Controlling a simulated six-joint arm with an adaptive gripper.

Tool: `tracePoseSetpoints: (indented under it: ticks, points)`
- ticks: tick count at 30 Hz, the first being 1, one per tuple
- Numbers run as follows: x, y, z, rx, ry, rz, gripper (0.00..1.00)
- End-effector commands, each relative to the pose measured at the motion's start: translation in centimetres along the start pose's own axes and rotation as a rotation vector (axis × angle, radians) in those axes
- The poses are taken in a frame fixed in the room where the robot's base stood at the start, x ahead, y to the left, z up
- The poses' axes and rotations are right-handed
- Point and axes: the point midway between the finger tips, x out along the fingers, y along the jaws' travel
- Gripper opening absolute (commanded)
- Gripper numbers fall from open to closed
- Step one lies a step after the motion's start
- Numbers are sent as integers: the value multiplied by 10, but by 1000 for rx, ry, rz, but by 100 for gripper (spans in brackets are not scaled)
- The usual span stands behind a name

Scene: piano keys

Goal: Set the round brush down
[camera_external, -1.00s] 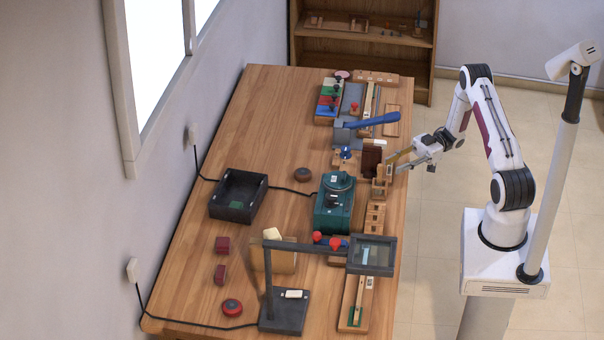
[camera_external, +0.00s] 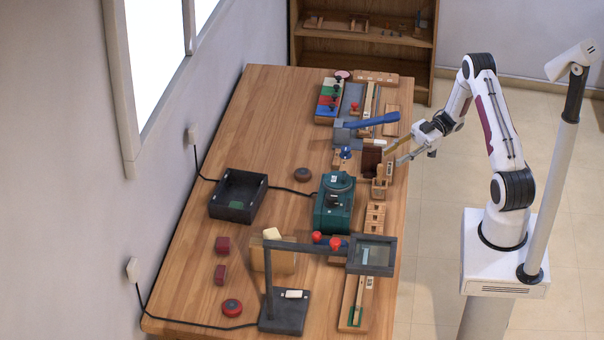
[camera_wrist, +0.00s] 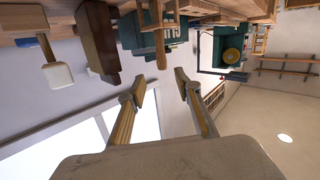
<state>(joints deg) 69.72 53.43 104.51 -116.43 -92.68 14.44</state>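My gripper (camera_external: 390,158) is at the right edge of the bench, above and beside a small wooden holder (camera_external: 378,190). In the wrist view my gripper (camera_wrist: 163,77) has its two fingers wide apart, with nothing held between them. A slim light-wood piece (camera_wrist: 158,38) stands upright from the bench beyond the fingertips, apart from them. It may be the round brush's handle, but I cannot tell. No round brush head can be made out clearly in either view.
A dark brown block (camera_external: 371,158) stands just left of my gripper. A teal machine (camera_external: 334,207), a blue-handled lever tool (camera_external: 372,121) and a wooden rack (camera_external: 375,216) are near. A magnifier lamp (camera_external: 372,252) overhangs the front.

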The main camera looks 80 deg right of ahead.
Motion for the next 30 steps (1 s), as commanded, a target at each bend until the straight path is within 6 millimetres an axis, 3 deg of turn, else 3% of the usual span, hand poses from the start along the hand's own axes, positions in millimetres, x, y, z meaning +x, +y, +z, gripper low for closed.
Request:
tracePoseSetpoints:
  ticks: [4,9,22,30]
  points:
    - [1,-2,-3,20,-86,-3,34]
    - [1,-7,10,75,-159,2,34]
    - [0,-6,16,97,-177,8,34]
    - [17,-6,18,98,-177,6,34]
